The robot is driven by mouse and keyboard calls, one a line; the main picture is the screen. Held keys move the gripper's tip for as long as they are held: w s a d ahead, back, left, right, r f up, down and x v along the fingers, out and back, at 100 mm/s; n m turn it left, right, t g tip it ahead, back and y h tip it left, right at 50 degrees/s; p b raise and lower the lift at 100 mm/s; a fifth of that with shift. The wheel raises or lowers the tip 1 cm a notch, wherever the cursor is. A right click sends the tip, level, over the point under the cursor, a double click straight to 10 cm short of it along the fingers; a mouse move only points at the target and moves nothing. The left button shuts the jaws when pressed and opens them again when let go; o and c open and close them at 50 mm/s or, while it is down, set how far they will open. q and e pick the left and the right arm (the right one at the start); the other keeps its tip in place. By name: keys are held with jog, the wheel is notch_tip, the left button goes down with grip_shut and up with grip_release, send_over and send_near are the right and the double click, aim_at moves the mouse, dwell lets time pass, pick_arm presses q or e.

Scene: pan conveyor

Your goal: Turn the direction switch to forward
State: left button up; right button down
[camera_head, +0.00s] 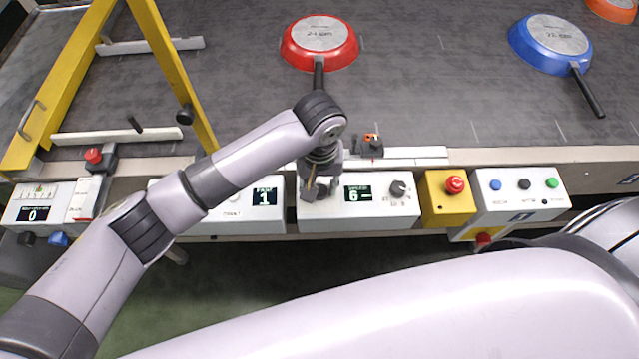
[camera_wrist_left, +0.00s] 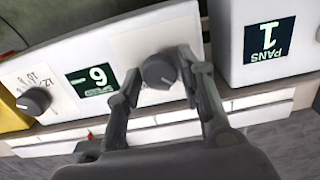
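A dark round knob (camera_wrist_left: 158,71) sits on the white control box (camera_head: 330,215), on the other side of the "6 –" display (camera_head: 357,194) from a second dark knob (camera_head: 398,188) with number labels; I take the first to be the direction switch. My left gripper (camera_head: 312,190) is over that first knob and mostly hides it in the head view. In the left wrist view, the fingers of my left gripper (camera_wrist_left: 160,72) are open on either side of the knob, with small gaps visible. The knob's labels and pointer position are not readable. My right gripper is not in view.
A box with a "1" display (camera_head: 265,198) stands left of the control box. A yellow emergency-stop box (camera_head: 447,205) and a three-button box (camera_head: 520,200) stand to its right. Behind lies the conveyor (camera_head: 430,80) with a red pan (camera_head: 320,42) and blue pan (camera_head: 550,43).

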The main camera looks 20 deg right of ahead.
pick_arm(q)
jog(key=c, duration=0.7)
jog(key=shift+c, duration=0.2)
